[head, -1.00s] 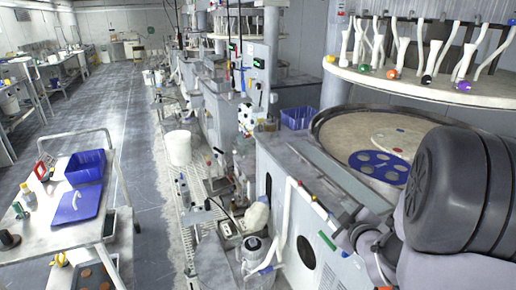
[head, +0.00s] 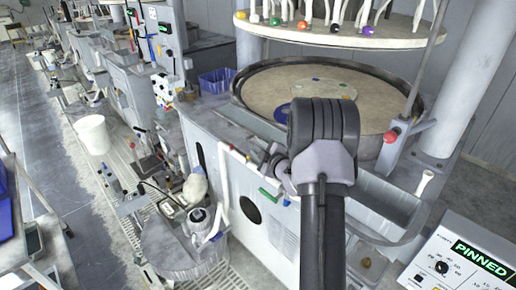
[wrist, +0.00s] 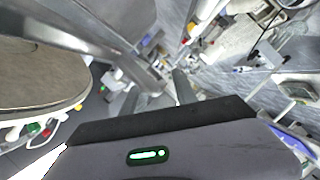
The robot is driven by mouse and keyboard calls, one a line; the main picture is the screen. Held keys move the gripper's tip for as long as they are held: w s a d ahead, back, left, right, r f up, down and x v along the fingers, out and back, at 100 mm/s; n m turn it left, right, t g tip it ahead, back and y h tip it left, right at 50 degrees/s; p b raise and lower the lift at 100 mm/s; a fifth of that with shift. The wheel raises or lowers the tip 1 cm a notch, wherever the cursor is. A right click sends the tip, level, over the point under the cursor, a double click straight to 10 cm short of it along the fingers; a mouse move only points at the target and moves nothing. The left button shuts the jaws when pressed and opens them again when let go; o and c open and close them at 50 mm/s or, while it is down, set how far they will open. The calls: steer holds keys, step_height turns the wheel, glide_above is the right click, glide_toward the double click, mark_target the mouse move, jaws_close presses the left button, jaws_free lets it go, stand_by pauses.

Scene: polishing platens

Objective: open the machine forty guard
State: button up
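A polishing machine (head: 262,222) with a grey-white cabinet stands in the middle of the head view. Its round tan platen (head: 365,95) carries a pale disc and a blue disc partly behind my arm. A red knob (head: 390,136) sits on a grey bracket at the platen's right edge, by a slanting rod. No machine number is readable, and I cannot tell which part is the guard. In the wrist view, the grey and black body of my gripper (wrist: 165,128) fills the bottom with a lit green lamp.
A control box (head: 430,272) with a green "PINNED" display (head: 482,262) stands at lower right. A pale round plate (head: 310,36) with coloured balls hangs above the platen. A white bucket (head: 93,134) and a blue bin (head: 216,81) stand left. Aisle floor shows at far left.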

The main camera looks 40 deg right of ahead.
steer(key=shift+w, duration=0.35)
steer(key=shift+d, duration=0.1)
jaws_close()
stand_by(1.1)
